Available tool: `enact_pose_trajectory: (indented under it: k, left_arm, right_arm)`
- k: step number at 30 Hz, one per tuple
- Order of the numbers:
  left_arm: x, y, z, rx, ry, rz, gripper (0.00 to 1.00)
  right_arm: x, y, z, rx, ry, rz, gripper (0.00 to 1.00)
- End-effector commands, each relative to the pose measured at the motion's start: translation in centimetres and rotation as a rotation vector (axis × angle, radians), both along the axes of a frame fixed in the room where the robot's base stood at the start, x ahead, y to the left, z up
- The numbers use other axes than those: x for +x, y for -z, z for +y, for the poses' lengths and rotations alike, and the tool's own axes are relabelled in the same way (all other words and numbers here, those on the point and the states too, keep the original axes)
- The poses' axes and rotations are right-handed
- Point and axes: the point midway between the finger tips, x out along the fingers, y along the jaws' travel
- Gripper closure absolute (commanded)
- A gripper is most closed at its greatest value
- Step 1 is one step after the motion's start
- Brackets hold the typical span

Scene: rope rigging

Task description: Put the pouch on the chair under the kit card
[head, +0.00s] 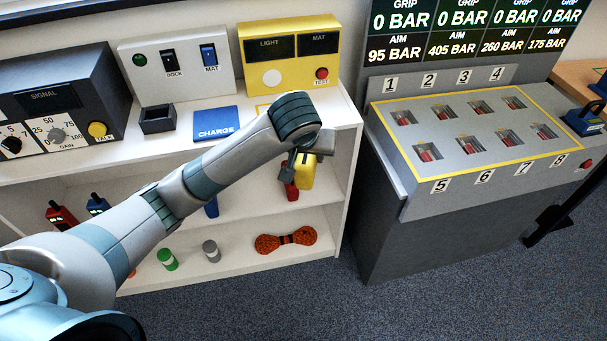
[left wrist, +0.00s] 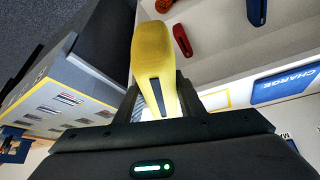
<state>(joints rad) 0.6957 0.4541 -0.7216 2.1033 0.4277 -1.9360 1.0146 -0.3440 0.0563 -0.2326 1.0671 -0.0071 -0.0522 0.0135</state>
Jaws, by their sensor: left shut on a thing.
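My left gripper (head: 298,160) is over the right end of the white shelf unit. It is shut on a yellow rounded handheld thing (head: 306,172), with one finger on each side. In the left wrist view the yellow thing (left wrist: 153,50) stands out between the fingers (left wrist: 158,98) and has a dark slot on its face. In the head view my wrist partly hides it. I see no pouch, chair or kit card that I can make out. My right gripper is not in view.
A red handheld thing (head: 290,186) is just beside the yellow one. An orange rope bundle (head: 286,240) lies on the lower shelf. A blue CHARGE pad (head: 216,123) is on the white top (head: 352,112). A grey switch console (head: 462,195) stands close on the right. Carpet is clear in front.

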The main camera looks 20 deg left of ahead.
Motion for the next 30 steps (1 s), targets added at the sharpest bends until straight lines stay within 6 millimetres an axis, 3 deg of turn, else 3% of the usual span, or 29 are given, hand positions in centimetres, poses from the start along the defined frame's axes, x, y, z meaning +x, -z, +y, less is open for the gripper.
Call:
enact_pose_trajectory:
  k: [1, 3, 9, 15, 30]
  left_arm:
    - [-0.6, -2.0, 0.5, 0.011, 0.033, -0.012, 0.94]
    - [-1.9, -3.7, 1.0, 0.015, 0.076, -0.009, 0.94]
    - [-4.9, -6.2, 2.1, 0.017, 0.143, 0.006, 0.94]
    - [-6.0, -6.8, 2.5, 0.017, 0.161, 0.015, 0.94]
    - [-5.9, -6.7, 2.5, 0.017, 0.16, 0.015, 0.94]
  right_arm:
    - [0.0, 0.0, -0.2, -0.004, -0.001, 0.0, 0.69]
    - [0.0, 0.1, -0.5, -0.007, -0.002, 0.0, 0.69]
    - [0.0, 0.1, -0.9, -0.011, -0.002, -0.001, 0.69]
    - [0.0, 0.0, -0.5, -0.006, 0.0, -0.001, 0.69]
    - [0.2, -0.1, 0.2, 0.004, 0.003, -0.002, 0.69]
